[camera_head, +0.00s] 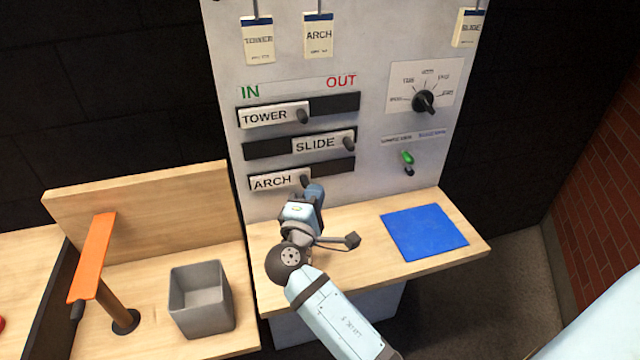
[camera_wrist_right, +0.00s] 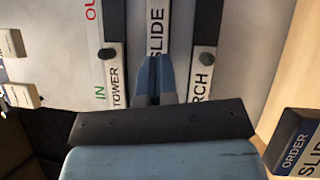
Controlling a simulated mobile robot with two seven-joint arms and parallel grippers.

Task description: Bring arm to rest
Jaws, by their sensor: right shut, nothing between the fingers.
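My right arm comes up from the bottom in the head view. Its gripper (camera_head: 315,192) is in front of the panel's lower part, just right of the ARCH slider (camera_head: 273,182). In the right wrist view the narrow blue fingers (camera_wrist_right: 154,78) are together and empty, in front of the SLIDE slider (camera_wrist_right: 156,30) row. I cannot tell whether they touch the panel. The TOWER slider (camera_head: 268,116) and the ARCH slider stand at the IN side. The SLIDE slider (camera_head: 320,144) stands at the OUT side. My left gripper is not in view.
A dial (camera_head: 424,101) and a green-tipped switch (camera_head: 407,158) are on the panel (camera_head: 380,40). A blue mat (camera_head: 424,232) lies on the wooden shelf (camera_head: 465,248). A grey bin (camera_head: 200,300) and an orange-topped post (camera_head: 95,255) stand at left. A dark ORDER sign (camera_wrist_right: 298,142) shows in the wrist view.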

